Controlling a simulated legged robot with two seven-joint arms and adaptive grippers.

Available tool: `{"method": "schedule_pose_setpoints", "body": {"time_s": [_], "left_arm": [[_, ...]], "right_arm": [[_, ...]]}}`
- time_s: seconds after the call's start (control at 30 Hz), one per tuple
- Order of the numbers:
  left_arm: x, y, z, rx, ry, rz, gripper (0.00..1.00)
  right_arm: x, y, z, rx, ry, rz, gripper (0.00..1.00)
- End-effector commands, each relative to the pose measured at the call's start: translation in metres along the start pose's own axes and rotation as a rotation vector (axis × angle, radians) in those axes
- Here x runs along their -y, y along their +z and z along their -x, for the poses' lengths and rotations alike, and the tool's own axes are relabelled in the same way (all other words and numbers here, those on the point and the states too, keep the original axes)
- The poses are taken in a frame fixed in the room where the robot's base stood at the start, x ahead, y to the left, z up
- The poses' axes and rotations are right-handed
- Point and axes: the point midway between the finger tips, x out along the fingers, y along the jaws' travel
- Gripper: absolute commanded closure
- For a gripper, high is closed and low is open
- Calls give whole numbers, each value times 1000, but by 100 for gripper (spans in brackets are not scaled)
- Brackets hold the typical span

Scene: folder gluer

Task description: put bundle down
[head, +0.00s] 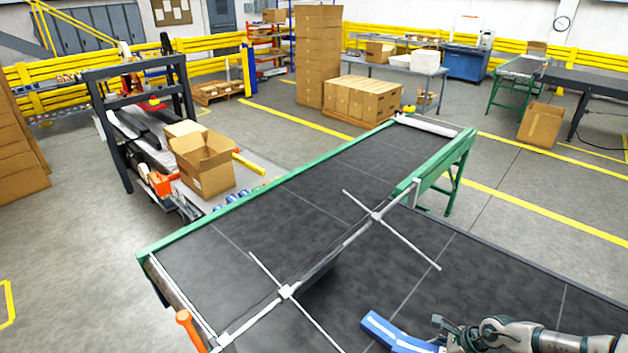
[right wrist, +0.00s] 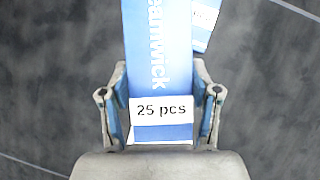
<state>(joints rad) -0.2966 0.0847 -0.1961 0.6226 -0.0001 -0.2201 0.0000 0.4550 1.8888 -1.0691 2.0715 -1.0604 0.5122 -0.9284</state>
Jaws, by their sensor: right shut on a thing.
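My right gripper (head: 447,333) comes in from the lower right in the head view, over the dark belt. In the right wrist view its two fingers (right wrist: 160,112) are shut on the sides of a blue bundle (right wrist: 158,60) with white lettering and a white "25 pcs" band. A second blue piece with a white label (right wrist: 204,22) shows partly behind it at the upper right; the held bundle hides the rest. In the head view a blue bundle (head: 392,334) shows just left of the gripper, cut by the lower edge. I cannot tell whether the held bundle touches the belt. My left gripper is out of view.
The dark conveyor belt (head: 240,255) has green side rails and a metal guide bar with cross rods (head: 335,255) left of my gripper. An orange handle (head: 190,330) is at the lower left. An open carton (head: 205,165) stands beyond the belt.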

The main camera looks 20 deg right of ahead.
Motion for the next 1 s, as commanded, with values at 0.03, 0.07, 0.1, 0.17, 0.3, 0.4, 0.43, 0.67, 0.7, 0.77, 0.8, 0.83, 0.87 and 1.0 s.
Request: {"method": "schedule_pose_setpoints", "body": {"time_s": [0.03,0.07,0.1,0.17,0.3,0.4,0.43,0.67,0.7,0.77,0.8,0.83,0.87,1.0], "left_arm": [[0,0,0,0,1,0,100],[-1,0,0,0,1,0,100],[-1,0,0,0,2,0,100],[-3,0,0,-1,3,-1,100],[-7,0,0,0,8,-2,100],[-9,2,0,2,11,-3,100],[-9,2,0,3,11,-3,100],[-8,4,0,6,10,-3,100],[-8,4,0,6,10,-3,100],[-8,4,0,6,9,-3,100],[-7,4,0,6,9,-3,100],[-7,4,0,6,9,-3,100],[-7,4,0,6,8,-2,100],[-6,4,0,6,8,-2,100]], "right_arm": [[-2,8,-4,5,29,49,79],[-3,13,-6,5,50,85,79],[-5,19,-8,5,76,130,79],[-8,30,-13,6,118,205,79],[-16,57,-24,9,228,398,79],[-22,80,-33,13,318,562,79],[-24,88,-36,16,348,617,79],[-40,146,-59,13,590,1049,79],[-42,158,-63,12,638,1136,79],[-48,176,-70,8,718,1272,79],[-52,188,-76,5,774,1369,79],[-55,198,-80,4,817,1442,79],[-57,207,-84,1,860,1515,79],[-67,240,-98,-11,1030,1799,79]]}}
